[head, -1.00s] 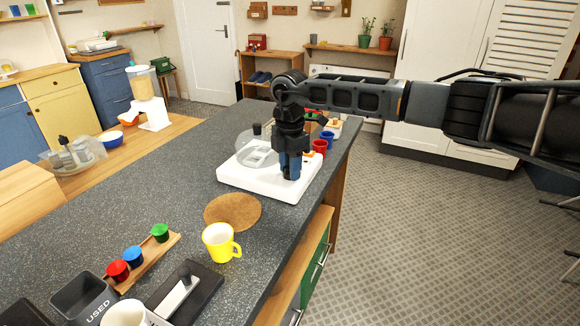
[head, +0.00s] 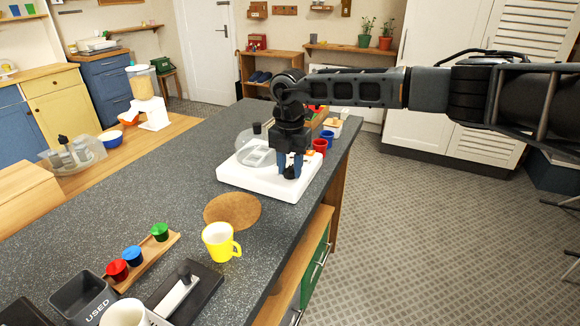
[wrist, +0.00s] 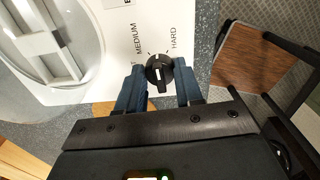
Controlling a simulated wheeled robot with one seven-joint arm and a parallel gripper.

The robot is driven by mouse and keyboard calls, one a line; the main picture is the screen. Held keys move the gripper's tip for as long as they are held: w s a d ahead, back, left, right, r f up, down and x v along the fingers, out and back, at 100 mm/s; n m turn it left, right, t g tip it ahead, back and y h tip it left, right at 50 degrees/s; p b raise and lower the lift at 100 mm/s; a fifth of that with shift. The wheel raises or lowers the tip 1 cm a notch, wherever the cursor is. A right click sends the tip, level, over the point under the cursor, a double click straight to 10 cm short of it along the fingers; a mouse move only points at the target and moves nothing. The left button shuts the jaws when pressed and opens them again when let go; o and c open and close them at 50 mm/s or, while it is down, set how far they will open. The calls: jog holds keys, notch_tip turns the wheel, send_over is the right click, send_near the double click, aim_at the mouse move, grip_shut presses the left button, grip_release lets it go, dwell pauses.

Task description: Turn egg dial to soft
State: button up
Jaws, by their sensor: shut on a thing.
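The egg cooker is a white base (head: 240,180) with a clear lid (head: 249,155), on the dark counter in the head view. Its black dial (wrist: 160,72) shows in the wrist view, with a white mark on its face toward my gripper. "MEDIUM" and "HARD" are printed above it; another label at its left is mostly hidden by a finger, only its last letter showing. My gripper (wrist: 159,88) has one blue finger on each side of the dial and is shut on it. In the head view my gripper (head: 290,168) is at the base's right front corner.
Red (head: 320,146) and blue (head: 327,137) cups stand close behind the gripper on the right. A round cork mat (head: 232,210) and a yellow mug (head: 219,243) are in front of the cooker. Open floor lies right of the counter.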

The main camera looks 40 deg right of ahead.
jog(key=n, duration=0.4)
jog(key=shift+n+b, duration=0.3)
jog(key=shift+b, duration=0.1)
jog(key=n+b, duration=0.1)
jog(key=n, duration=0.3)
jog(key=shift+n, duration=0.3)
jog(key=n+b, duration=0.1)
jog(key=n, duration=0.3)
jog(key=shift+n+b, duration=0.5)
jog(key=shift+n, duration=1.4)
jog(key=o, duration=1)
jog(key=shift+o, duration=0.2)
jog(key=shift+r, duration=0.1)
